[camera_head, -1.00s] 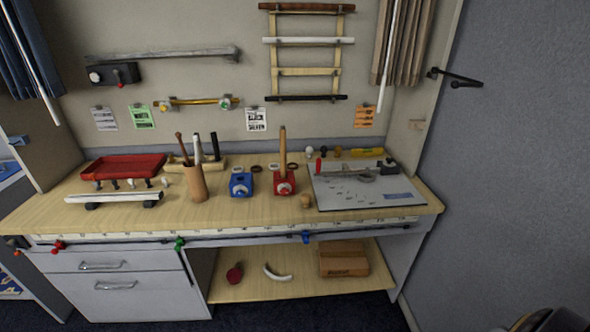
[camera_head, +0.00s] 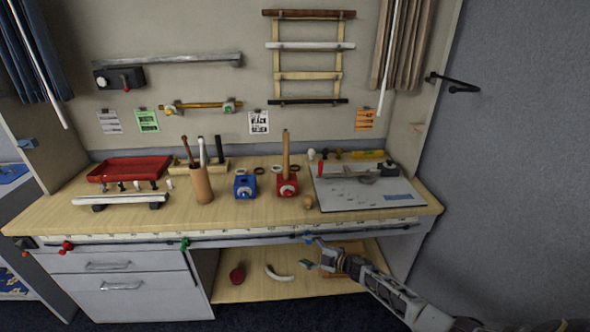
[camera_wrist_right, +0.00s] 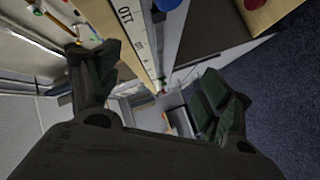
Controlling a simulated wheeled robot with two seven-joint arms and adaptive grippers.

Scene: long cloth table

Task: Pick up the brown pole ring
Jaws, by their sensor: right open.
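Small rings lie on the tabletop around the red block: a dark ring (camera_head: 259,171), a pale ring (camera_head: 277,168), and a brownish ring (camera_head: 293,169) just behind the block. They are too small for me to be sure which is the brown pole ring. My right gripper (camera_head: 310,253) is open and empty, in front of the table's front edge and below the tabletop, well apart from the rings. The right wrist view shows its two spread fingers (camera_wrist_right: 150,85) with nothing between them. My left gripper is not in view.
The red block (camera_head: 287,188) holds an upright wooden pole. A blue block (camera_head: 244,187), a wooden cup of rods (camera_head: 202,186) and a grey board (camera_head: 340,192) share the tabletop. A rail (camera_head: 220,240) with coloured clips runs along the front edge. A lower shelf (camera_head: 225,290) holds items.

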